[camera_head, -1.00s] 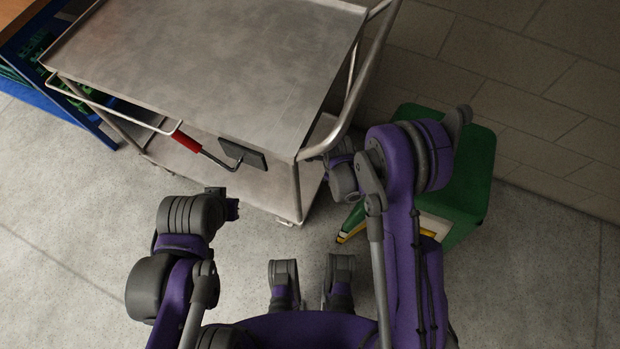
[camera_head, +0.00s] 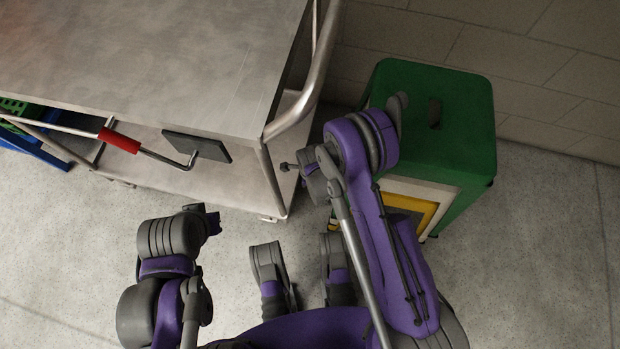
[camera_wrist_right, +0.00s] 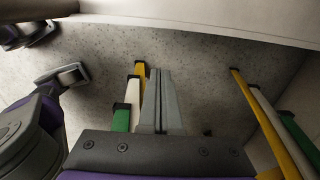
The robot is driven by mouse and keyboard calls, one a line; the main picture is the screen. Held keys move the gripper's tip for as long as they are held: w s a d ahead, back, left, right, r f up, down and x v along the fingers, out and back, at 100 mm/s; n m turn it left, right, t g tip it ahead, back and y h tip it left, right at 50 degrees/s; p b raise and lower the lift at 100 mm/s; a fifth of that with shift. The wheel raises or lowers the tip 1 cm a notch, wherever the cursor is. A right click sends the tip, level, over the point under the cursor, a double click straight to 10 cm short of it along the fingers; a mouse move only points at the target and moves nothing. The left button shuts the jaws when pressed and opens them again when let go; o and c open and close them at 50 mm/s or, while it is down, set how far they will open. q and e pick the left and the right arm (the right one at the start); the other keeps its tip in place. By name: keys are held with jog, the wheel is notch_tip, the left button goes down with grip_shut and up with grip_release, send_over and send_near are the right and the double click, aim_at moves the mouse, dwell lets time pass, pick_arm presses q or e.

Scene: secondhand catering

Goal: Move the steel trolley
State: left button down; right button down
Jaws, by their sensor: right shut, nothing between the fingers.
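The steel trolley (camera_head: 170,45) fills the upper left of the head view, with a flat, bare top. Its tubular push handle (camera_head: 316,75) stands at its right end. On its near side are a bent rod with a red grip (camera_head: 120,141) and a dark flat plate (camera_head: 197,146). My right gripper (camera_wrist_right: 155,100) is shut and empty in the right wrist view, apart from the trolley edge (camera_wrist_right: 200,22) at the top.
A green step stool (camera_head: 465,120) with white and yellow parts stands right of the trolley, close to my right arm. Its coloured legs (camera_wrist_right: 265,125) flank my right gripper. A tiled wall (camera_head: 560,75) runs behind. Floor (camera_head: 540,260) is free at lower right.

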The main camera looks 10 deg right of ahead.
jog(key=shift+w+a+f+b, duration=0.25)
jog(key=shift+a+f, duration=0.15)
jog(key=shift+a, duration=0.2)
jog(key=shift+w+a+f+b, duration=0.25)
jog(key=shift+a+f, duration=0.2)
jog(key=shift+a, duration=0.2)
jog(key=shift+w+a+f+b, duration=0.25)
jog(key=shift+a+f, duration=0.15)
jog(key=shift+a, duration=0.2)
